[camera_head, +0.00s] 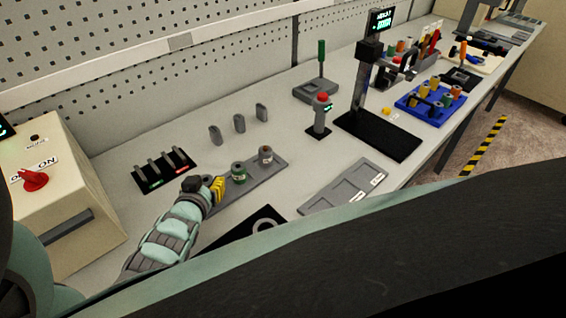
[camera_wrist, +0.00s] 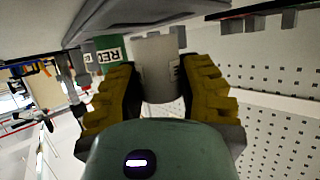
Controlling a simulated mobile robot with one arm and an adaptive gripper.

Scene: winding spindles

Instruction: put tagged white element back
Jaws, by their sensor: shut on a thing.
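My gripper (camera_head: 217,189) is at the left end of a grey holder strip (camera_head: 274,168). In the wrist view its yellow fingers (camera_wrist: 160,100) are shut on a white cylindrical element (camera_wrist: 158,70); part of a dark-lettered tag shows at its right side. The fingers hide this element in the head view. A green spool (camera_head: 239,173) with a white label stands beside it on the strip; the label shows in the wrist view (camera_wrist: 112,56).
A black rack with several pins (camera_head: 160,170) lies behind my gripper. An empty grey tray (camera_head: 345,188) lies to the right. A red-topped post (camera_head: 321,115) and a black-based stand (camera_head: 378,136) are farther back.

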